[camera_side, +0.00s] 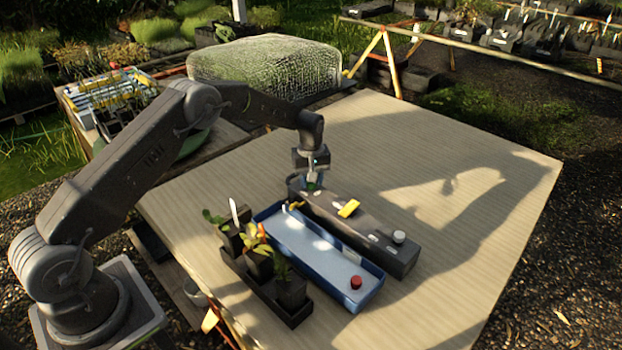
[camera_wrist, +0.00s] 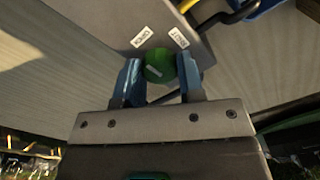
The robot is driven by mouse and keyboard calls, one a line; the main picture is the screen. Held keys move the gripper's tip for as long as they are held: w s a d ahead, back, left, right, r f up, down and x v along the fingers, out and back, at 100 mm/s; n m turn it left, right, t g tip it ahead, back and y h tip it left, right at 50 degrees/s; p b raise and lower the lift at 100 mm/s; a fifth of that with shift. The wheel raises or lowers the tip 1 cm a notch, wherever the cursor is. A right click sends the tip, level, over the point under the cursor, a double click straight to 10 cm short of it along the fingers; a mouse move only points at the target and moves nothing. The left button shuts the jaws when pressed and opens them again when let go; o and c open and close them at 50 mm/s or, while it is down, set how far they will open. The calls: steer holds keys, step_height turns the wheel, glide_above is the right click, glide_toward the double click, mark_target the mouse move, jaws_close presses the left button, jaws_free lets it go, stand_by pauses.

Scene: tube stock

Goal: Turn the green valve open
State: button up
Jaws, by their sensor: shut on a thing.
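The green valve (camera_wrist: 160,64) is a round knob on the end of a long dark grey box (camera_side: 385,250). A pale mark shows on its face in the wrist view. Two small white labels (camera_wrist: 140,37) sit on the box beside it, their lettering hard to read. My gripper (camera_wrist: 160,82) is shut on the green valve, one blue finger on each side of it. In the side view my gripper (camera_side: 311,183) reaches down at the far left end of the box and mostly hides the valve.
A yellow handle (camera_side: 348,209) and a white knob (camera_side: 399,237) sit on top of the box. A blue tray (camera_side: 365,297) with a red knob (camera_side: 356,282) lies alongside. Potted plants stand in a black tray (camera_side: 262,290) at the front left. The wooden table's right side is clear.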

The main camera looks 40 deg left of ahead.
steer(key=o, duration=0.9)
step_height(320, 180, up, 14)
steer(key=shift+f, duration=0.1)
stand_by(0.3)
